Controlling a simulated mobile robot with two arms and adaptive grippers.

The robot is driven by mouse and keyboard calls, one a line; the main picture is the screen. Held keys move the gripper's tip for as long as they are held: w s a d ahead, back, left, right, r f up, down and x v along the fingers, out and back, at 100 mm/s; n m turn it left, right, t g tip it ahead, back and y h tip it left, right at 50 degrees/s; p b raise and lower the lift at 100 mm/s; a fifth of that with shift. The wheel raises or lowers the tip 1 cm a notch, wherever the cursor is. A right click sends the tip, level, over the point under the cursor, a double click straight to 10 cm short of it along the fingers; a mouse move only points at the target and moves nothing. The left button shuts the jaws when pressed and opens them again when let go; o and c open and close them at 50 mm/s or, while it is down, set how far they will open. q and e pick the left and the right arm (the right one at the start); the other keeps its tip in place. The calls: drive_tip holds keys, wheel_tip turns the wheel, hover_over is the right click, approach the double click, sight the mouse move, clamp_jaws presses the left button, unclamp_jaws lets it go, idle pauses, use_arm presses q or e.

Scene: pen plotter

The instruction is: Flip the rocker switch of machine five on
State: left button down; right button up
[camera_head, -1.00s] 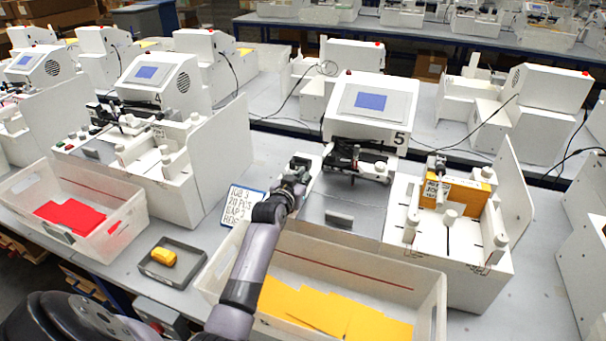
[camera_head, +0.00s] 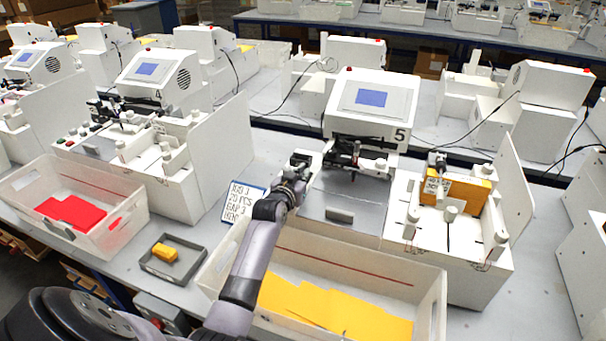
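Machine five (camera_head: 368,110) stands at the centre, white, with a blue screen (camera_head: 371,97) and a "5" on its front. My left arm comes up from the bottom, and my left gripper (camera_head: 301,163) is at the left side of machine five's base, over its small white side panel (camera_head: 316,160). The fingers are small and dark here, and I cannot tell whether they are open or shut. The rocker switch cannot be made out; the gripper covers much of that panel. My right gripper is not in view.
A bin with yellow sheets (camera_head: 335,308) stands in front of machine five. A handwritten card (camera_head: 243,203) and a grey tray with a yellow block (camera_head: 164,252) lie to the left. Machine four (camera_head: 155,80) stands further left. A white fixture holding a yellow stack (camera_head: 466,196) is to the right.

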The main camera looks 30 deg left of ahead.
use_arm(q)
drive_tip(key=shift+s+d+f, duration=0.1)
drive_tip(key=shift+s+f, duration=0.05)
drive_tip(key=shift+f, duration=0.35)
drive_tip(key=shift+s+d+f, duration=0.1)
drive_tip(key=shift+s+f, duration=0.05)
drive_tip(key=shift+f, duration=0.35)
drive_tip(key=shift+s+d+r, duration=0.1)
drive_tip(key=shift+s+d, duration=0.1)
drive_tip(key=shift+s, duration=0.45)
drive_tip(key=v, duration=0.3)
drive_tip(key=r+v, duration=0.1)
drive_tip(key=v, duration=0.1)
drive_tip(key=shift+s+a+r, duration=0.15)
drive_tip(key=shift+s+r, duration=0.1)
drive_tip(key=shift+s, duration=0.05)
drive_tip(key=shift+s+r, duration=0.3)
drive_tip(key=shift+s, duration=0.05)
drive_tip(key=shift+w, duration=0.15)
drive_tip(key=shift+r, duration=0.1)
